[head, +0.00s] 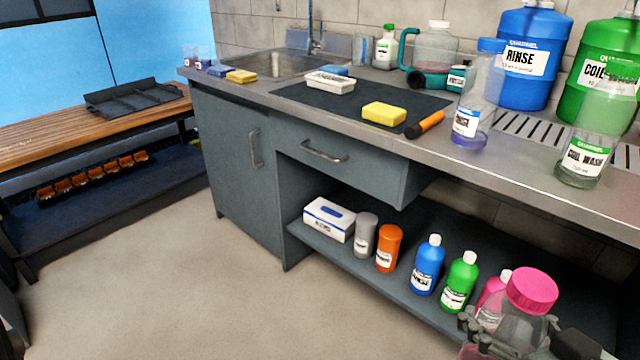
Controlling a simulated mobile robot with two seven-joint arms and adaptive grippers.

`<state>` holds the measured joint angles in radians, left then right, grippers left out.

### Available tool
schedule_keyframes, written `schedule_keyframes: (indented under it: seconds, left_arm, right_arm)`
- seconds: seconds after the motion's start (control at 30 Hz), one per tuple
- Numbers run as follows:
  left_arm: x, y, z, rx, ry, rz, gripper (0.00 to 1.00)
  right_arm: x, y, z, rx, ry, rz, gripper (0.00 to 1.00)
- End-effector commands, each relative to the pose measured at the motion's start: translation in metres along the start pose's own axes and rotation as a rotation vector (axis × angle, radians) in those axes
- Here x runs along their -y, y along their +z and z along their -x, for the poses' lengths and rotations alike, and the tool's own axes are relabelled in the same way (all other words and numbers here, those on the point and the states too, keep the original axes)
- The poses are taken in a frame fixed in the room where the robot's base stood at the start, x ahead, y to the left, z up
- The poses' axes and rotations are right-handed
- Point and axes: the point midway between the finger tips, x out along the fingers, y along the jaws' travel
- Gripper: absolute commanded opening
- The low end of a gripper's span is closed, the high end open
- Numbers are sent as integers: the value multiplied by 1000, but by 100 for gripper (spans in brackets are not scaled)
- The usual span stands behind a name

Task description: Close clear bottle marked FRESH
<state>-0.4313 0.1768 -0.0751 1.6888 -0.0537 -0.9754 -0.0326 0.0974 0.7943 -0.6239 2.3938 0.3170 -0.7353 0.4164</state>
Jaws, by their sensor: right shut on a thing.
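A clear bottle (521,326) with a wide pink cap (532,288) is at the bottom right, close to the camera. The cap covers its top; whether it is fully seated cannot be told. No FRESH marking is readable on it, and its lower part is hidden or out of frame. My right gripper (517,346) is around this bottle below the cap and shut on it. Its grey finger links show in front of the bottle. My left gripper is not in view.
The lower shelf (395,280) holds a wipes box, grey and orange canisters, and blue, green and pink bottles (493,298). On the counter (400,145) stand a clear blue-capped bottle (478,95), a clear COIL WASH bottle (583,160) and large jugs. The floor at left is clear.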

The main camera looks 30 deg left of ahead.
Motion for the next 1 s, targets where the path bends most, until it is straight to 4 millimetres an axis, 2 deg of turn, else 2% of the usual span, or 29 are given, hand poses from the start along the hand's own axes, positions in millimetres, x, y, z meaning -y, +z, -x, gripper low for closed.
schedule_keyframes:
  seconds: [0.03, 0.1, 0.2, 0.53, 0.67, 0.83, 0.9, 1.0]
  left_arm:
    - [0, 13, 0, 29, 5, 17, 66]
    - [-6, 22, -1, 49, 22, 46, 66]
    - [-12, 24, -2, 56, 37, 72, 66]
    - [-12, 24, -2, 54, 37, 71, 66]
    - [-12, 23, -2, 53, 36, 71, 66]
    - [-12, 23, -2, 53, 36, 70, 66]
    - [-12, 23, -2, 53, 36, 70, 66]
    - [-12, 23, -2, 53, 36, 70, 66]
  right_arm:
    - [0, -1, 0, -1, 0, 0, 0]
    - [0, 0, 0, -1, 0, 0, 0]
    - [0, -1, 0, -1, 0, 0, 0]
    - [-4, 1, 1, -1, 29, -12, 0]
    - [-31, 7, 7, 2, 182, -76, 0]
    - [-85, 25, 36, 5, 471, -199, 0]
    - [-100, 31, 48, 4, 558, -236, 0]
    - [-113, 37, 60, 2, 631, -263, 0]
